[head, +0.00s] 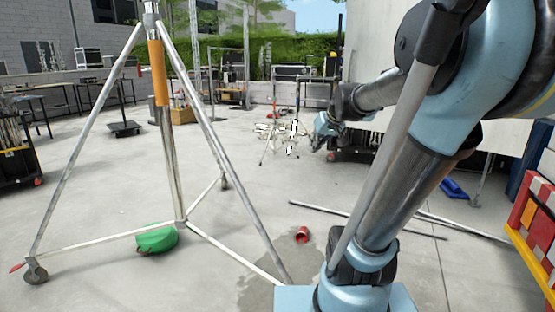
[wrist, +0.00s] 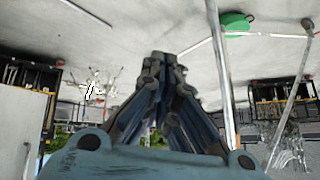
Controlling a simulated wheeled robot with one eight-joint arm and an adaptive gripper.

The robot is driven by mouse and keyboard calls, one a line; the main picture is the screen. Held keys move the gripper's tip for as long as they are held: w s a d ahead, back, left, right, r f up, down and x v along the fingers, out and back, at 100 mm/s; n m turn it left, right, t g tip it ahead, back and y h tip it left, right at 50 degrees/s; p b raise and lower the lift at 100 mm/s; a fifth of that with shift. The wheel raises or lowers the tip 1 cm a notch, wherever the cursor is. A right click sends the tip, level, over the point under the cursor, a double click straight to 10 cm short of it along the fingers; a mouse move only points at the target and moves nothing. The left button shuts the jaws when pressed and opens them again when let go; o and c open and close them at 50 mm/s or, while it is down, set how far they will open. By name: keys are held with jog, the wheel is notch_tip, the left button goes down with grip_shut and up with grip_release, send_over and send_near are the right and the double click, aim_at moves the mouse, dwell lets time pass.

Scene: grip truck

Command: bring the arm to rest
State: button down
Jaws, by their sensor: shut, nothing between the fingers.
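My gripper (wrist: 163,58) shows in the wrist view with its fingers together and nothing between them. In the head view my gripper (head: 320,142) is small, at the end of my bent arm, right of the middle. It hangs in the air in front of the far yard, apart from any object I can make out. My arm rises from its blue base at the lower right and folds back at the elbow.
A wheeled tripod stand (head: 177,160) fills the left, with a green object (head: 157,238) by its foot. A red cup-like thing (head: 302,235) lies on the concrete. Poles (head: 360,216) lie to the right. Red and white crates (head: 535,220) stand at the right edge.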

jog(key=s+d+f+m+g+h, duration=0.1)
jog(key=s+d+f+g, duration=0.1)
jog(key=s+f, duration=0.7)
jog(key=s+d+f+m+g+h, duration=0.1)
jog(key=s+d+f+g+h, duration=0.1)
jog(key=s+f, duration=0.7)
jog(key=s+d+g, duration=0.1)
jog(key=s, duration=0.5)
jog(key=shift+s+d+f+h, duration=0.3)
jog(key=shift+s+f, duration=0.05)
jog(key=shift+s, duration=0.05)
jog(key=shift+w, duration=0.1)
jog(key=shift+w+f, duration=0.2)
jog(key=shift+w, duration=0.15)
